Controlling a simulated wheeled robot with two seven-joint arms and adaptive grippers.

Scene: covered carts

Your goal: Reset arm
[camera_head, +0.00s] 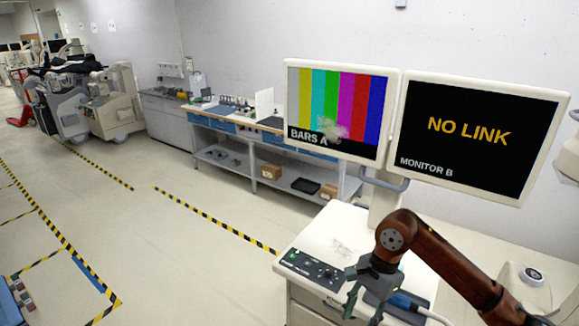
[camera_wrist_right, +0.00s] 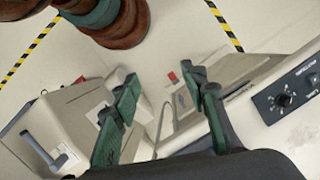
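My right arm comes in from the right in the head view, and its right gripper (camera_head: 362,296) hangs over the front part of the white monitor cart (camera_head: 330,228). The right wrist view shows the two green fingers of this gripper (camera_wrist_right: 164,82) spread apart, with nothing between them. The cart's black control panel (camera_head: 312,268) is just left of the gripper; it also shows at the right edge of the wrist view (camera_wrist_right: 288,98). My left gripper is not in view.
Two screens, one with colour bars (camera_head: 338,105) and one reading NO LINK (camera_head: 470,135), stand behind the arm. A blue and white item (camera_head: 402,301) lies beside the gripper. A workbench (camera_head: 235,127) lines the wall. The striped floor (camera_head: 150,235) at left is mostly clear.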

